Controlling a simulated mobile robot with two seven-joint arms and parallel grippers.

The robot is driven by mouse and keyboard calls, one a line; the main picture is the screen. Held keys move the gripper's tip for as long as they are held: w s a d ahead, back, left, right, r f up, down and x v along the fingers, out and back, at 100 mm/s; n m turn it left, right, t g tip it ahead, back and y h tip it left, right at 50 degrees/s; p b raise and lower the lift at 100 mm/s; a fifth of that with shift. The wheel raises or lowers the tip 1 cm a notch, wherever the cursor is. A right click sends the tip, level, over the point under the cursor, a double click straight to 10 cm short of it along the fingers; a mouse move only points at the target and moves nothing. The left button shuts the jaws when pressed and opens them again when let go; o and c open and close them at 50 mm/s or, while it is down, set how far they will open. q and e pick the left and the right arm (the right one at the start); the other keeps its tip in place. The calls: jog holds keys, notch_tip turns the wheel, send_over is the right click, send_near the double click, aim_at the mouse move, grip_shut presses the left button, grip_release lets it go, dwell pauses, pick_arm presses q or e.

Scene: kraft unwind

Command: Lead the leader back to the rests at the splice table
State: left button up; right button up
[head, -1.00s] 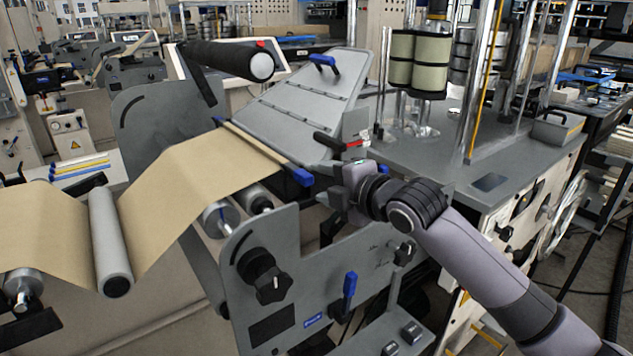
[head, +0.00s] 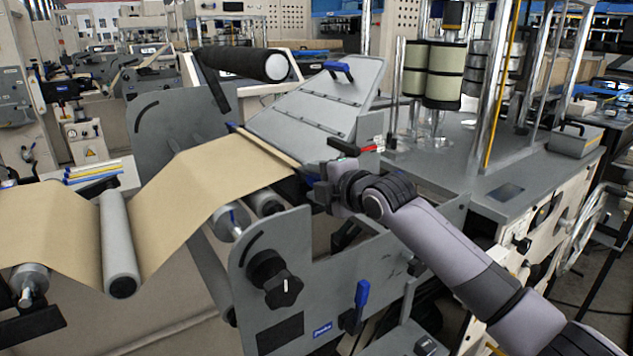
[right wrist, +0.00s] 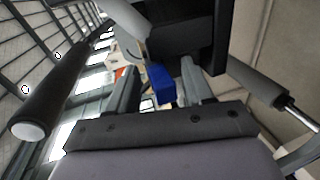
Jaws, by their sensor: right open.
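The tan kraft web (head: 215,185) rises over a roller and ends at a thin leader bar (head: 268,149) along the lower edge of the grey sloped splice table (head: 308,108). My right gripper (head: 312,190) is at the bar's near end and covers that end in the head view. In the right wrist view a blue block (right wrist: 161,83), apparently the bar's blue end, shows between the two open fingers (right wrist: 158,85). I cannot tell whether a finger touches it. I cannot make out the rests. My left gripper is not in view.
A black roller (head: 240,62) with a white end stands above the web. A red-tipped black lever (head: 352,148) is just beyond my right gripper. The near side plate (head: 275,255) has a black knob (head: 282,290) and a blue handle (head: 362,293) below my arm.

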grip_shut()
